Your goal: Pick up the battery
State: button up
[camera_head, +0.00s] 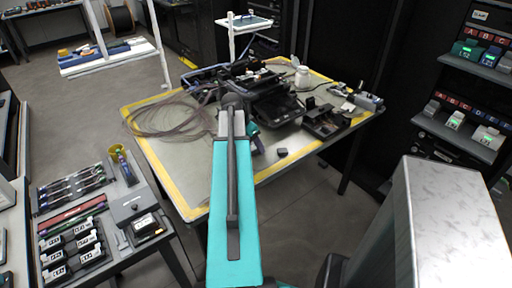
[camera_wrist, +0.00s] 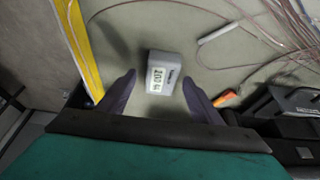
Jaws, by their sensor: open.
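The battery is a small grey block with a white printed label (camera_wrist: 163,72) in the wrist view. It sits on the grey table top, ahead of and between the fingertips, with a gap to both. In the head view a small dark block, which looks like the same battery (camera_head: 282,152), lies near the table's front edge. My gripper (camera_wrist: 158,88) is open, with its two dark purple fingers apart and nothing between them touching. In the head view my gripper (camera_head: 257,145) shows only partly beside my teal arm, just left of the block.
The table's yellow edge strip (camera_wrist: 80,45) runs left of the battery. Thin looped cables (camera_wrist: 255,20), a white rod (camera_wrist: 220,33) and an orange-tipped tool (camera_wrist: 226,98) lie to its right. Dark equipment (camera_head: 275,105) stands farther back. A side bench (camera_head: 125,210) holds labelled black units.

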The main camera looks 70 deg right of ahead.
aim_at(254, 146)
dwell(0.3)
grip_shut()
jog(key=shift+r, duration=0.15)
jog(key=shift+r+b, duration=0.55)
jog(key=shift+r, duration=1.15)
jog(key=s+a, duration=0.1)
jog(key=a, duration=0.2)
jog(key=s+a+b, duration=0.1)
jog(key=s+a, duration=0.1)
jog(key=a, duration=0.2)
jog(key=s+a, duration=0.1)
jog(key=a, duration=0.2)
jog(key=shift+s+a+r+b, duration=0.2)
jog(key=shift+r+b, duration=0.2)
jog(key=shift+f+b, duration=0.15)
jog(key=shift+b, duration=0.55)
jog(key=a+b, duration=0.1)
jog(key=b, duration=0.3)
jog(key=shift+s+a, duration=0.35)
jog(key=shift+a, duration=0.05)
jog(key=b, duration=0.3)
jog(key=a+b, duration=0.1)
jog(key=b, duration=0.1)
jog(key=shift+s+a+r+b, duration=0.2)
jog(key=shift+s+a+b, duration=0.1)
jog(key=shift+b, duration=0.1)
jog(key=shift+s+a+r+b, duration=0.2)
jog(key=shift+a+b, duration=0.15)
jog(key=shift+b, duration=0.7)
